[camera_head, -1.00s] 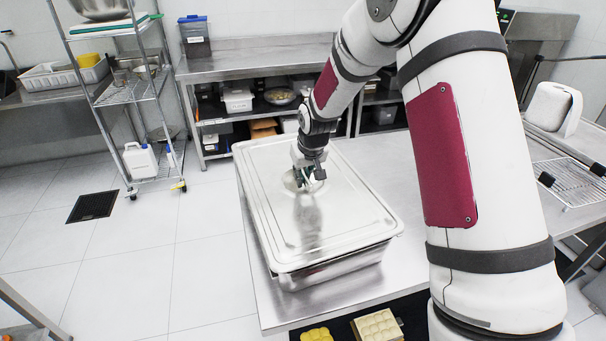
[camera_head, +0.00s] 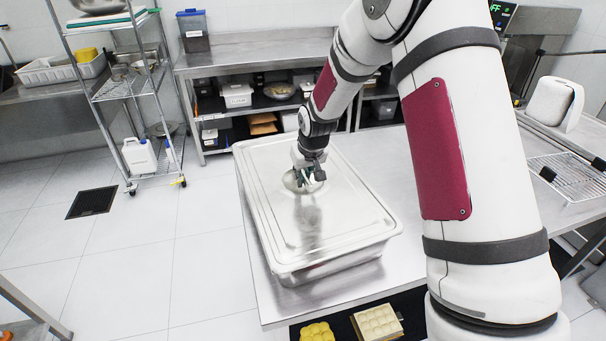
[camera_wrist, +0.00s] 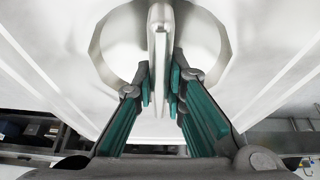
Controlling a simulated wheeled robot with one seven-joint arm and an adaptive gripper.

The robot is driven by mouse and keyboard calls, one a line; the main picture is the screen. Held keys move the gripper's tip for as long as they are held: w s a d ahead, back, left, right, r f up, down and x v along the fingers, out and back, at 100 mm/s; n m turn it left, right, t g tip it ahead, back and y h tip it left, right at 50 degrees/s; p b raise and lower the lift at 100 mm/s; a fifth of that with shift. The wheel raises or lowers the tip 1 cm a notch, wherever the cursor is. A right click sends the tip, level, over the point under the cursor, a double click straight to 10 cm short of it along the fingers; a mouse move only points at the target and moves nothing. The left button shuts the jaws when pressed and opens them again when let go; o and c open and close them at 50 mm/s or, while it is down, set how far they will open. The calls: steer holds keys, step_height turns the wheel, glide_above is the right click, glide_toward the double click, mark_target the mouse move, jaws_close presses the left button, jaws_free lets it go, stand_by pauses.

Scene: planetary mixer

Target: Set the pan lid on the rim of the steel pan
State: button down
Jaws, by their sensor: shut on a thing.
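The pan lid (camera_head: 330,222) is a large, shiny rectangular steel cover with rounded corners. In the head view it lies over the steel pan (camera_head: 332,271), whose side wall shows below the lid's front edge. Whether the lid touches the rim all round cannot be told. My gripper (camera_head: 307,181) is at the round recess in the lid's middle. In the wrist view its green-padded fingers (camera_wrist: 161,98) are on either side of the lid's upright handle (camera_wrist: 160,45), shut on it. The pan's inside is hidden under the lid.
The pan stands on a steel table (camera_head: 262,290) with free surface to its right. Yellow items (camera_head: 317,332) and a tray of pale pieces (camera_head: 378,323) sit below the front edge. A wire rack (camera_head: 570,180) is at right, a shelf trolley (camera_head: 128,88) at back left.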

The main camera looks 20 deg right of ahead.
steer(key=shift+f, duration=0.2)
steer(key=c, duration=1.6)
jaws_free()
steer(key=shift+o, duration=0.2)
steer(key=shift+f, duration=0.1)
steer(key=v, duration=1.2)
